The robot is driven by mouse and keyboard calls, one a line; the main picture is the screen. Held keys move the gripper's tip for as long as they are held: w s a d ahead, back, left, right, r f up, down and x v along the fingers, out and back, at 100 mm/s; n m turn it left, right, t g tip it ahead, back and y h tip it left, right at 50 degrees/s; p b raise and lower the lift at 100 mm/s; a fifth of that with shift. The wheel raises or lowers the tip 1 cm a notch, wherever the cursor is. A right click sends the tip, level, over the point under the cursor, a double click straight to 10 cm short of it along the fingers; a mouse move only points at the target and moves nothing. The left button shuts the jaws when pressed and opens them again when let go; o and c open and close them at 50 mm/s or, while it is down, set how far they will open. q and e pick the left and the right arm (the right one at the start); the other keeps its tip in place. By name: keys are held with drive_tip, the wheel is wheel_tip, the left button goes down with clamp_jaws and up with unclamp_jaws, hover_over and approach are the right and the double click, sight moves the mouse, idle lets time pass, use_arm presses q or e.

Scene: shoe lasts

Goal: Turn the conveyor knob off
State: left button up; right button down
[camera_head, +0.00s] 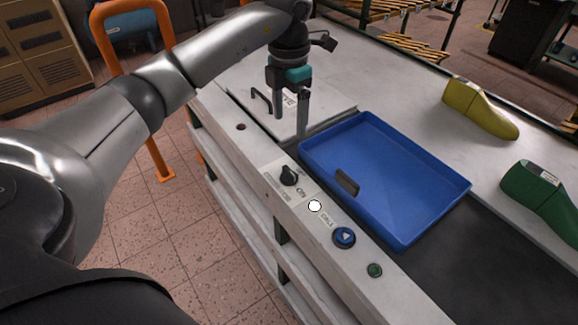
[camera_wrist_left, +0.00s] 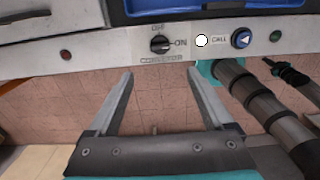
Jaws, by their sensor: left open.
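The black conveyor knob (camera_head: 288,176) sits on the pale console's front strip. It also shows in the left wrist view (camera_wrist_left: 160,44), with OFF printed above it and ON to its right; its pointer seems to face ON. My left gripper (camera_head: 290,126) is open and empty, above the console and further back than the knob. In the left wrist view its two fingers (camera_wrist_left: 160,76) are spread below the knob, apart from it. A teal and dark part of my right arm shows at the right of that view; its fingers cannot be made out.
A white button (camera_head: 315,206), a blue call button (camera_head: 344,237) and a green button (camera_head: 375,270) line the strip beside the knob. A blue tray (camera_head: 440,205) lies behind. Yellow (camera_head: 478,108) and green (camera_head: 540,190) shoe lasts stand at the right. An orange rail (camera_head: 163,165) stands left.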

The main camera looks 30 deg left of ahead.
sight(289, 170)
use_arm(q)
wheel_tip(289, 170, down, 15)
drive_tip(key=shift+f+b, duration=0.1)
drive_tip(key=shift+b, duration=0.25)
clamp_jaws()
idle(0.8)
